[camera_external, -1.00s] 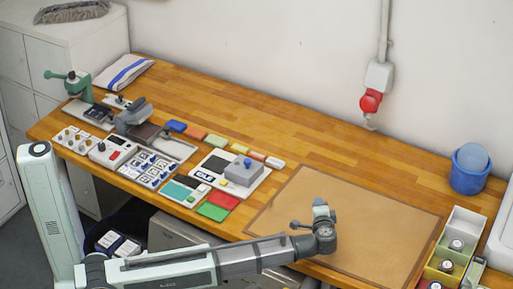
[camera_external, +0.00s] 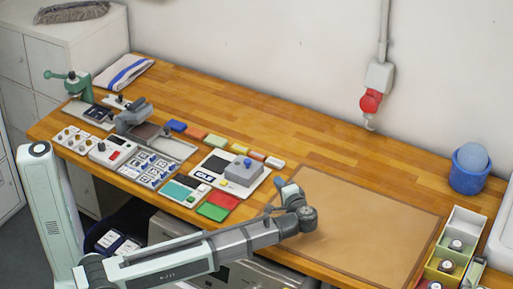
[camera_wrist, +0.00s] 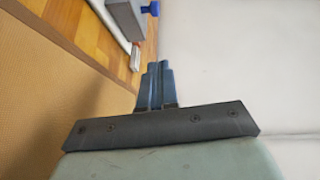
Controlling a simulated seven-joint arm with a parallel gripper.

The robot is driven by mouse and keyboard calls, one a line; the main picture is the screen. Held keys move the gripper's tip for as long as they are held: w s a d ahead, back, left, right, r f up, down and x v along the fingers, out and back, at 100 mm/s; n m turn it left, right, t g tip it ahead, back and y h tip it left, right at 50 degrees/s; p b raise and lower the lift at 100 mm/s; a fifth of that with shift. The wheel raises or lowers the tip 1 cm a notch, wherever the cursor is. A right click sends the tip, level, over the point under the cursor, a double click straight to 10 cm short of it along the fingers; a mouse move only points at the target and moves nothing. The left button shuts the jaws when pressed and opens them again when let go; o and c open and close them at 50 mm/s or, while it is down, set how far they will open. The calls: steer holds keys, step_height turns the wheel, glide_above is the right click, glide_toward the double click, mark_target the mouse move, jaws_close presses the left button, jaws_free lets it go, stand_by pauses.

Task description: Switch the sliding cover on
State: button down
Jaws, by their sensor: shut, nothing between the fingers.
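A grey box-shaped cover with a blue knob (camera_external: 243,173) sits on a white panel (camera_external: 212,163) in the external view; I take it to be the sliding cover. Part of this grey box (camera_wrist: 124,17) and its blue knob (camera_wrist: 150,9) show at the top edge of the wrist view. My gripper (camera_external: 279,183) is to the right of the panel, above the left part of the brown mat, apart from the cover. In the wrist view, my gripper's fingers (camera_wrist: 158,66) are together and empty. The cover's slide track cannot be made out.
Switch panels (camera_external: 150,166) and a grey device (camera_external: 132,116) stand left of the white panel. Red and green pads (camera_external: 218,204) lie in front, and small coloured blocks (camera_external: 215,141) behind. The brown mat (camera_external: 365,225) is clear. A blue bucket (camera_external: 468,178) stands far right.

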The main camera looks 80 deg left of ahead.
glide_toward(244, 167)
steer(key=w+a+r, duration=0.1)
steer(key=w+r, duration=0.1)
steer(key=w, duration=0.1)
steer(key=w+a+r, duration=0.1)
steer(key=w, duration=0.1)
steer(key=shift+w+a, duration=0.1)
steer(key=shift+a, duration=0.2)
steer(key=shift+s+a+f, duration=0.2)
steer(key=shift+s+a, duration=0.5)
steer(key=shift+s, duration=0.25)
steer(key=shift+s+a+f, duration=0.15)
steer(key=shift+s+a, duration=0.45)
steer(key=shift+s, duration=0.1)
steer(key=shift+s+a, duration=0.15)
steer(key=shift+s, duration=0.05)
steer(key=s+a, duration=0.8)
steer(key=shift+s+a, duration=0.1)
